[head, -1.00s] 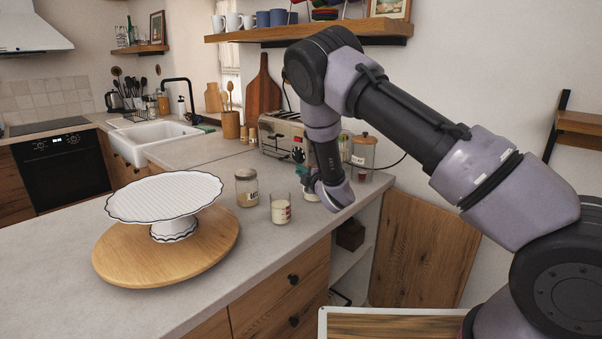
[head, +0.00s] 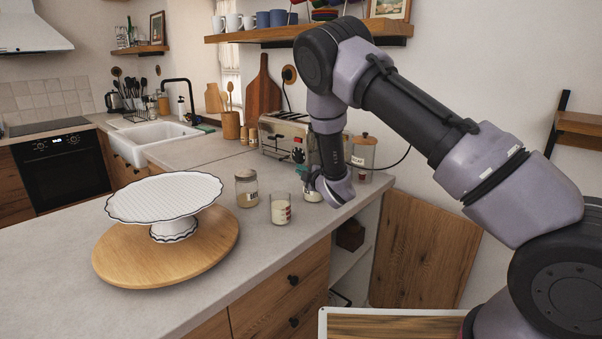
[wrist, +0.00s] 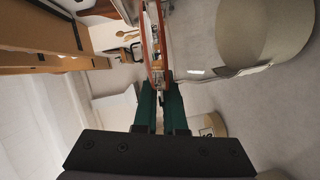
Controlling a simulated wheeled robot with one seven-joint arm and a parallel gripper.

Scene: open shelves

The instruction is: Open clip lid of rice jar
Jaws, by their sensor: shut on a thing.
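The rice jar (head: 312,196) is a glass jar with pale contents, standing near the counter's right edge and largely hidden behind my wrist in the head view. In the wrist view its pale contents (wrist: 262,35) show at the upper right, and its orange-brown seal (wrist: 163,45) runs beside the lid. My gripper (wrist: 160,93) has dark green fingers close together at the seal, shut on the metal clip (wrist: 159,84). The exact grip is small and partly hidden by the fingers. In the head view my gripper (head: 302,174) is beside the jar's top.
A measuring glass (head: 281,210) and a lidded jar (head: 246,190) stand close by on the left. A wooden-lidded jar (head: 363,158) and a toaster (head: 284,135) are behind. A white cake stand (head: 165,198) sits on a round board (head: 120,255).

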